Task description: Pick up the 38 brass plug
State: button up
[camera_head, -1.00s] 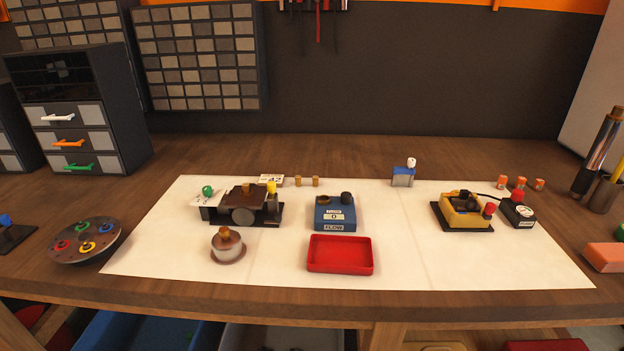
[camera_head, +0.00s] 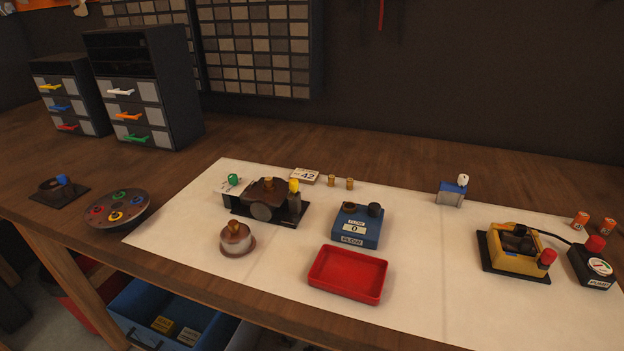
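Two small brass plugs stand side by side on the white mat (camera_head: 420,290), a left one (camera_head: 331,181) and a right one (camera_head: 350,184). They are just right of a small card marked 42 (camera_head: 305,176). I cannot read a 38 on either plug. A dark fixture (camera_head: 262,210) with a brass piece on top, a yellow knob and a green knob stands in front and to the left of them. My gripper is not in view.
A blue FLOW box (camera_head: 357,226) reading 0 and a red tray (camera_head: 347,275) stand in front of the plugs. A brown-topped pot (camera_head: 236,239), a round disc with coloured rings (camera_head: 118,208) and a yellow device (camera_head: 514,250) stand around. The mat behind the red tray's right is clear.

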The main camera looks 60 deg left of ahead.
aim_at(268, 181)
jog(key=u, duration=0.05)
jog(key=k, duration=1.3)
jog(key=u, duration=1.45)
jog(key=i, duration=0.85)
